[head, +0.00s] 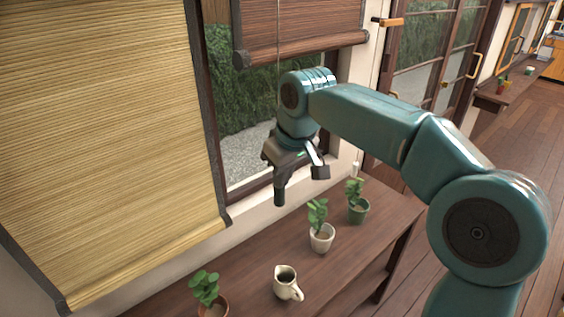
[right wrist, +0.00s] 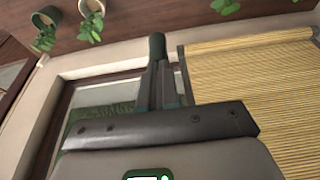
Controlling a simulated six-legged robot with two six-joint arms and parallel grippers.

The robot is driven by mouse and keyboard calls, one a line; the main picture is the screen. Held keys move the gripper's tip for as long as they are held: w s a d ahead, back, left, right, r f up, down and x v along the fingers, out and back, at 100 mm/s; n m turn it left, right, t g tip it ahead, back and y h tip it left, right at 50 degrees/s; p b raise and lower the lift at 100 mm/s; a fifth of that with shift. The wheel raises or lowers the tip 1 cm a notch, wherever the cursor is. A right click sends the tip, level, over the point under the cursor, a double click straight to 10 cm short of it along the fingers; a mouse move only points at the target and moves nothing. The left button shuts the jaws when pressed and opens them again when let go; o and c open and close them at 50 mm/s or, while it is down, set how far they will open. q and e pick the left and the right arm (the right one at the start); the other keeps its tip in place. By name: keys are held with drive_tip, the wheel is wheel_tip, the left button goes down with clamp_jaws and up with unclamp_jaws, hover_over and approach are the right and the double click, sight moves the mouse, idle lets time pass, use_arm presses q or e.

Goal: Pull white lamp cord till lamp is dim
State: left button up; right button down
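A thin pale cord (head: 278,38) hangs in front of the dark wooden blind in the head view. It runs down behind my right arm's wrist, where its lower part is hidden. My right gripper (head: 280,192) points down above the table, in front of the window sill. In the right wrist view its fingers (right wrist: 157,62) lie together, so it looks shut. I cannot see any cord between them. The white lamp is not in view. My left gripper is not in view.
A long wooden table (head: 250,262) stands below, with a cream jug (head: 288,290) and potted plants in a white pot (head: 322,238), a green pot (head: 358,211) and a terracotta pot (head: 212,308). A straw blind (head: 110,140) hangs at left. Wooden floor (head: 515,130) is clear at right.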

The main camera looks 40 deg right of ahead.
drive_tip(key=shift+f, duration=0.2)
wheel_tip(320, 180, up, 5)
drive_tip(key=p, duration=0.3)
drive_tip(key=shift+f+p, duration=0.15)
drive_tip(key=shift+p, duration=0.15)
drive_tip(key=v, duration=0.9)
drive_tip(key=shift+r+b, duration=0.3)
drive_tip(key=shift+r, duration=0.05)
drive_tip(key=shift+s, duration=0.2)
drive_tip(key=shift+w, duration=0.15)
